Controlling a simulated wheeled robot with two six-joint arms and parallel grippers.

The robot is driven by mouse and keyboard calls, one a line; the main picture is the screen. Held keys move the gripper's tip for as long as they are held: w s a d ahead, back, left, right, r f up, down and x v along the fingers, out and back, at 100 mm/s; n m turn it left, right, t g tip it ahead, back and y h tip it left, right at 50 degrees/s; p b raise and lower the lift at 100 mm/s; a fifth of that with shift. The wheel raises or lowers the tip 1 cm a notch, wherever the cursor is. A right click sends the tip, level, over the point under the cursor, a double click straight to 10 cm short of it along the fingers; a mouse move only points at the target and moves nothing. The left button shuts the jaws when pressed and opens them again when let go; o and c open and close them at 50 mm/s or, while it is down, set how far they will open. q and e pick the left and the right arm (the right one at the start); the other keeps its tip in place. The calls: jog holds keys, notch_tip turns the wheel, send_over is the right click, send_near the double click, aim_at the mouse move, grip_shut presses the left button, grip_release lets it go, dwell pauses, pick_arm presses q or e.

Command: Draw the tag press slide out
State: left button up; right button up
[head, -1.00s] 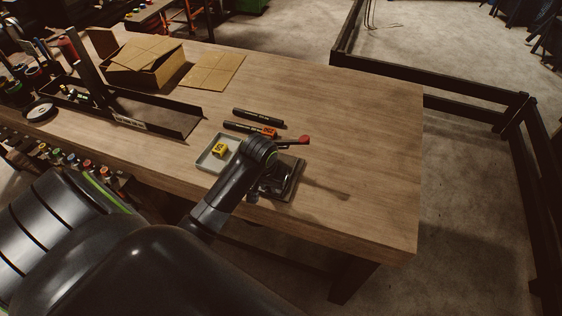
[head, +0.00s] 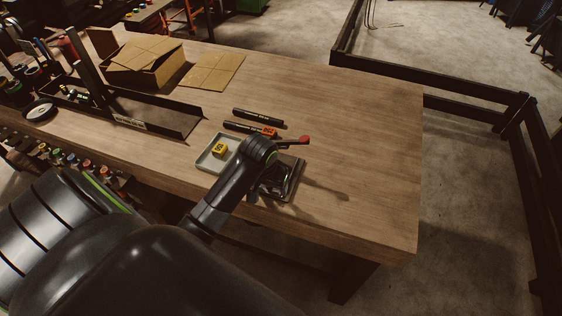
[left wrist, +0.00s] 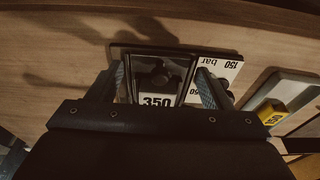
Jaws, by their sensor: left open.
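The tag press (head: 291,186) is a dark device on a flat base near the table's front edge, with a red-knobbed lever (head: 303,140). My left gripper (head: 274,186) is over it, and my arm hides much of the press. In the left wrist view my open gripper (left wrist: 163,85) has one finger on each side of a dark frame (left wrist: 150,52) with a white plate marked 350 (left wrist: 157,101). Whether the fingers touch the frame cannot be told. White pieces marked 150 bar (left wrist: 224,67) lie by the right finger. My right gripper is not in view.
A light tray (head: 204,163) with a yellow tag block (head: 219,149) is left of the press. Two black bars (head: 258,118) and an orange tag (head: 269,132) lie behind. A cardboard box (head: 150,73) and dark rack stand further left. The table's right side is clear.

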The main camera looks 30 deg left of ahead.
pick_arm(q)
jog(key=shift+r, duration=4.5)
jog(key=s+f+m+t+y, duration=0.1)
jog(key=s+f, duration=0.2)
jog(key=s, duration=0.8)
jog(key=s+f+m, duration=0.1)
jog(key=s+f, duration=0.2)
jog(key=s, duration=0.8)
notch_tip(320, 180, down, 30)
jog(key=b, duration=0.7)
jog(key=s+f+g+b, duration=0.1)
jog(key=s+f+b, duration=0.2)
jog(key=s+f, duration=0.4)
jog(key=s+f+g+b, duration=0.1)
jog(key=s+f+b, duration=0.3)
jog(key=f, duration=1.2)
jog(key=s, duration=0.4)
jog(key=shift+s+d+f+h, duration=0.2)
jog(key=shift+d+f+h, duration=0.1)
jog(key=shift+f, duration=0.1)
